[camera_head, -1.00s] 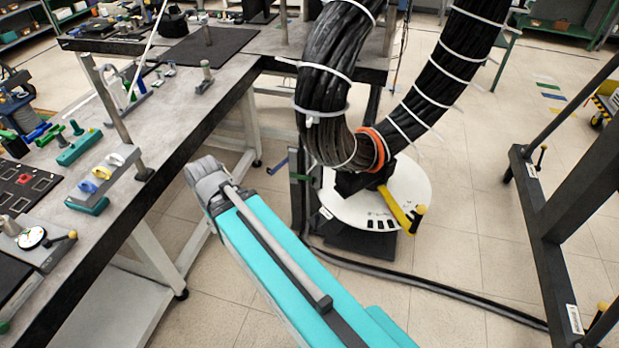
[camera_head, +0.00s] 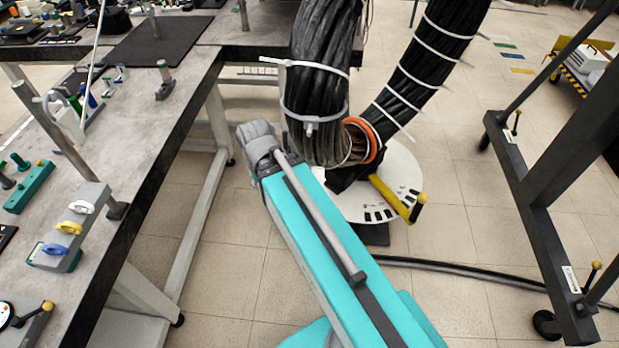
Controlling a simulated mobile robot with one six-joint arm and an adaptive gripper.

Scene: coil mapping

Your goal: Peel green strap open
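A thick black cable bundle (camera_head: 318,95) bends down in the middle of the head view, bound by several white ties (camera_head: 416,81) and an orange band (camera_head: 372,137). I see no strap on it that I can make out as green. The bundle's lower bend is at a black holder over a round white plate (camera_head: 405,178) with a yellow handle (camera_head: 398,197). My teal arm reaches up from the bottom, its grey joint (camera_head: 257,140) just left of the bundle in the picture. My gripper does not show, and the arm hides part of the area below the bundle.
A grey workbench (camera_head: 140,140) with small fixtures stands on the left, its legs close to my arm. A dark frame (camera_head: 515,190) stands on the right. A black cable (camera_head: 460,271) lies on the floor. Tiled floor between the plate and the frame is free.

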